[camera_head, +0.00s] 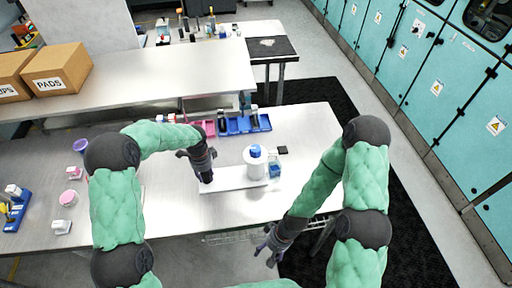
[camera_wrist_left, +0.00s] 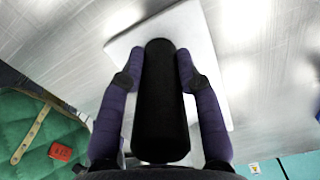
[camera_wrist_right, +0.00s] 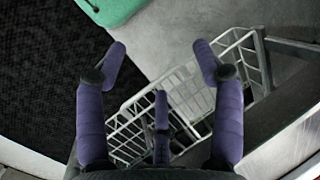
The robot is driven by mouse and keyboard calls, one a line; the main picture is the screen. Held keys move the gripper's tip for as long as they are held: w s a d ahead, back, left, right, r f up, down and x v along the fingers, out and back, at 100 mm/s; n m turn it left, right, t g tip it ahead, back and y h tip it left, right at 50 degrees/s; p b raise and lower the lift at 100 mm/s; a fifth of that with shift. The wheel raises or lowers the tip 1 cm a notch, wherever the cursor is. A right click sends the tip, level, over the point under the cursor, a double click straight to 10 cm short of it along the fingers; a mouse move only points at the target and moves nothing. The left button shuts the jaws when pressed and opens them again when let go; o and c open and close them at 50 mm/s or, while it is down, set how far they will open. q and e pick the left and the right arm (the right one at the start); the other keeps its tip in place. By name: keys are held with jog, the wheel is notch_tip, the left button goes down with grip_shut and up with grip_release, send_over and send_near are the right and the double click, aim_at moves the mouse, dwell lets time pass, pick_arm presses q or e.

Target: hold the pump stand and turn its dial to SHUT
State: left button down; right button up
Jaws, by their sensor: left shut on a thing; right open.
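The pump stand has a white base plate (camera_head: 232,184) on the steel table. A white round body (camera_head: 254,168) with a blue dial (camera_head: 255,152) on top stands at its right end. The dial's marks are too small to read. My left gripper (camera_head: 205,176) is at the plate's left end, shut on the stand's black upright post (camera_wrist_left: 160,95). The white plate (camera_wrist_left: 122,45) shows below it in the left wrist view. My right gripper (camera_head: 271,247) is open and empty, beyond the table's front edge. It also shows in the right wrist view (camera_wrist_right: 160,55).
A blue-labelled block (camera_head: 274,168) and a black square (camera_head: 282,150) lie near the dial. Blue bins (camera_head: 235,126) stand behind. Pink-lidded jars (camera_head: 68,198) are at the left. A wire basket (camera_wrist_right: 190,95) hangs under the table edge near my right gripper.

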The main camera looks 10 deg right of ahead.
jog(key=w+d+r+n+g+h, duration=0.25)
jog(key=d+r+n+g, duration=0.45)
jog(key=r, duration=0.4)
notch_tip(320, 180, up, 25)
jog(key=n+t+h, duration=0.2)
jog(key=n+t, duration=0.6)
jog(key=n, duration=0.3)
send_over(255, 148)
jog(key=shift+f, duration=6.1)
jog(key=shift+c, duration=0.3)
grip_shut()
